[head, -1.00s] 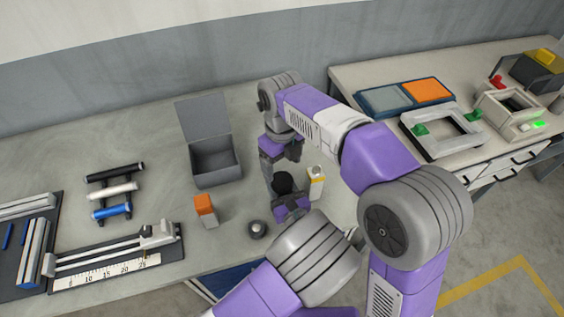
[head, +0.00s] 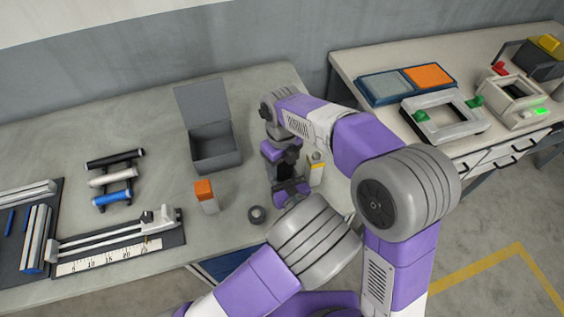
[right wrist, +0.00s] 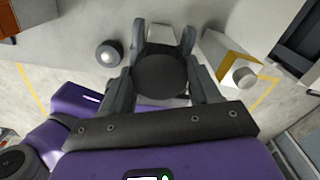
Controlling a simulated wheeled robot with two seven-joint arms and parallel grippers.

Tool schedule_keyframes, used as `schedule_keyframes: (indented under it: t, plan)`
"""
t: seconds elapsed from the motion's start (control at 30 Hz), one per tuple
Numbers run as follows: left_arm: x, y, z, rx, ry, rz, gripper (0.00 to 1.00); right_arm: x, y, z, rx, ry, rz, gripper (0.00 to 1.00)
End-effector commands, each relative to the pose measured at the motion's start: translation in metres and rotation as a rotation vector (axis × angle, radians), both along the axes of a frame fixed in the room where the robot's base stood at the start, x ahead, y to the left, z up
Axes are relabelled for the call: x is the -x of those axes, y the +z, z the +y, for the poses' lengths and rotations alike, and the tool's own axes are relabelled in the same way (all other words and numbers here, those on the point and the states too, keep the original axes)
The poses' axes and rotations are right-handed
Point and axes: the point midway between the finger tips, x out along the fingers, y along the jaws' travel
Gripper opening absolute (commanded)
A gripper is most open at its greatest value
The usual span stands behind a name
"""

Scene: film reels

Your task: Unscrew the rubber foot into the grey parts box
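A black round disc (right wrist: 162,75), which looks like the rubber foot, lies between the fingers of my right gripper (right wrist: 164,40) in the right wrist view. The fingers flank it closely; I cannot tell whether they press on it. In the head view my right gripper (head: 288,158) points down, just above my left gripper (head: 290,188), and hides the disc. A pale block (right wrist: 166,33) shows behind the disc. What the left fingers hold is hidden. The grey parts box (head: 216,160) stands left of the grippers with its lid up.
A block with an orange top (head: 205,195) and a small dark round knob (head: 257,215) stand left of the grippers. A white and yellow bottle (head: 317,170) is close on their right. A ruler jig (head: 115,245) and rollers (head: 113,178) lie farther left.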

Motion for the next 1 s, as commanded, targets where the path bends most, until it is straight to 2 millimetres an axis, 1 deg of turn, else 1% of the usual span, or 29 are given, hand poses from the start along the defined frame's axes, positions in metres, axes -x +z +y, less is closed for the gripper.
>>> schedule_keyframes:
  t: [0.03,0.17,0.2,0.27,0.53,0.83,0.87,1.0]
  plan:
    - [0.0001,-0.0004,0.0002,-0.001,0.0,0.001,0.0,-0.0001,0.0001,0.0001,0.0,0.0,0.0,0.46]
    - [0.0001,-0.0004,0.0002,-0.001,0.0,0.001,0.0,-0.0001,0.0002,0.0001,0.0,0.0,0.0,0.26]
    - [0.0001,-0.0004,0.0002,-0.001,0.0,0.001,0.0,-0.0001,0.0002,0.0001,0.0,0.001,0.0,0.25]
    - [0.0001,-0.0004,0.0002,-0.001,0.0,0.001,0.0,-0.0001,0.0002,0.0001,0.0,0.019,0.0,0.24]
    - [0.0001,-0.0004,0.0002,-0.001,0.0,0.001,0.0,-0.0002,0.0006,-0.0001,0.0,0.277,-0.001,0.24]
    - [0.0,-0.0003,0.0001,-0.001,0.0,0.001,0.0,-0.0002,0.0007,0.0001,0.0,0.3,-0.001,0.24]
    - [0.0,-0.0003,0.0001,-0.001,0.0,0.001,0.0,-0.0002,0.0007,0.0001,0.0,0.299,-0.001,0.64]
    - [0.0,-0.0003,0.0001,-0.001,0.0,0.001,0.0,-0.0002,0.0007,0.0001,-0.001,0.298,-0.001,0.85]
